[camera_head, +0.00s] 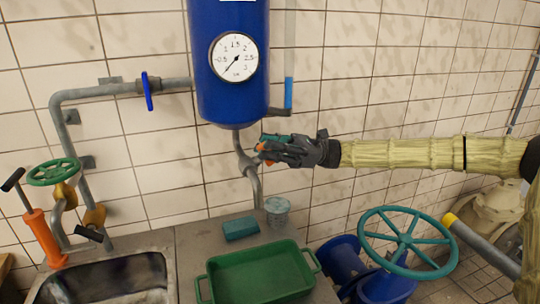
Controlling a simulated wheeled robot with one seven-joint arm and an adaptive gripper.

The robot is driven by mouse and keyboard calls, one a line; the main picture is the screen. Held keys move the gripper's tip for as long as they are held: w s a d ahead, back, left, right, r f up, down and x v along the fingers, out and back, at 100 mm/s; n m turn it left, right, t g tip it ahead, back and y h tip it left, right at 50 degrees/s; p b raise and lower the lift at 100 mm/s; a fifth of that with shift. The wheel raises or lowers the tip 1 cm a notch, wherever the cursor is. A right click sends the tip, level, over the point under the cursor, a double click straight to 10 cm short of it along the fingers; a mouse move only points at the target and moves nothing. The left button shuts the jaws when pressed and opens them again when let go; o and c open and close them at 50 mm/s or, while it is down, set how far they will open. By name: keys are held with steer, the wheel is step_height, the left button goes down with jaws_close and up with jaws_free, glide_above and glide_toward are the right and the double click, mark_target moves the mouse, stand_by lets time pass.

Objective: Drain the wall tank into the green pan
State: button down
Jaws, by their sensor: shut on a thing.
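The blue wall tank (228,85) hangs at top centre, with a round dial gauge (233,56) on its front. A sight tube (288,92) to its right shows blue in its lower part and clear above. A grey drain pipe (248,165) bends down from the tank's underside. My gripper (264,149) reaches in from the right and is shut on the drain valve handle, which it mostly hides, beside this pipe. Teal and orange bits show at the fingertips. The green pan (211,288) lies on the counter below. No stream of water shows.
A metal sink (105,280) is at left, beside an orange hand pump (43,238). A large teal handwheel (408,240) stands at right. A blue-handled pipe valve (148,91) is left of the tank.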

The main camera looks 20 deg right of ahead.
steer(key=shift+s+d+f+n+g+h+b, duration=0.15)
steer(key=shift+n+g+h+b, duration=0.95)
steer(key=shift+n, duration=1.25)
steer(key=shift+s+f+n+g+h+b, duration=0.35)
steer(key=shift+n+g+h, duration=0.8)
steer(key=shift+n+h, duration=1.05)
steer(key=shift+s+d+f+n+g+h+b, duration=0.15)
steer(key=shift+n+g+h+b, duration=0.95)
steer(key=shift+n, duration=1.45)
steer(key=shift+w+h, duration=0.1)
steer(key=shift+h, duration=0.3)
steer(key=c, duration=1.6)
jaws_free()
steer(key=shift+o, duration=0.4)
steer(key=shift+a+r, duration=0.1)
steer(key=v, duration=0.7)
steer(key=shift+w+d, duration=0.2)
steer(key=shift+w, duration=0.05)
